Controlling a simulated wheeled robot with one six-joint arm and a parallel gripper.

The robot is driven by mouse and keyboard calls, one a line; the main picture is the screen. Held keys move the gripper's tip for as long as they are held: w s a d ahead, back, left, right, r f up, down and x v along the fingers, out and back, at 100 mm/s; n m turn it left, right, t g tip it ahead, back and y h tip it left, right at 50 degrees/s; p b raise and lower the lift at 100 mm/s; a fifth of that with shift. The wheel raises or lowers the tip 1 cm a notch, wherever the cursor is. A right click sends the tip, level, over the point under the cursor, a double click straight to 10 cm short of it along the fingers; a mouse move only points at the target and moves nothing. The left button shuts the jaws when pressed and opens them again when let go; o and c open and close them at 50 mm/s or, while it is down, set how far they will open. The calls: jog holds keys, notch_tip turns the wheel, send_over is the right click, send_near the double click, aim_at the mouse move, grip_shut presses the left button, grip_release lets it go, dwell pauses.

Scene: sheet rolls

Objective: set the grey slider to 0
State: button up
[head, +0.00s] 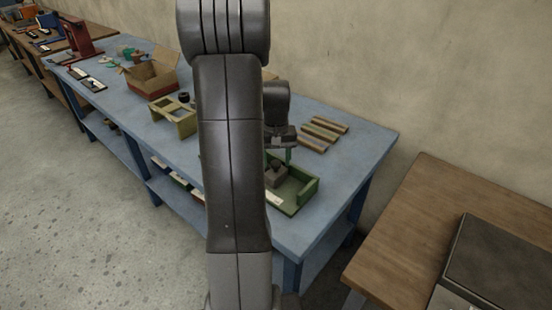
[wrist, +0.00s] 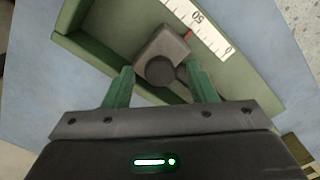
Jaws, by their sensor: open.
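The grey slider (wrist: 165,48) sits in a green open-topped box (wrist: 85,52) and has a round dark knob on top. It also shows in the head view (head: 277,173), in the green box (head: 303,198) on the blue table. A white scale strip (wrist: 212,38) with the marks 50 and 0 runs along one side of the box. A small red pointer (wrist: 187,35) on the slider points at the strip between 50 and 0. My gripper (wrist: 161,77) is open, its green fingers apart on either side of the knob. I cannot tell whether they touch it.
A brown table (head: 425,215) with a dark flat case (head: 500,260) stands at the right. My arm hides the table's middle.

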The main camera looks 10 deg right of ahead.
grip_shut()
jog(key=w+a, duration=0.1)
jog(key=w, duration=0.1)
jog(key=w+a, duration=0.1)
jog(key=w+a+p, duration=0.1)
jog(key=w+a, duration=0.1)
jog(key=shift+w+a+r, duration=0.1)
jog(key=shift+w, duration=0.2)
jog(key=shift+c, duration=1.9)
grip_release()
jog(key=o, duration=0.4)
jog(key=shift+w+a, duration=0.1)
jog(key=shift+a, duration=0.05)
notch_tip(320, 180, up, 14)
jog(key=shift+f, duration=0.15)
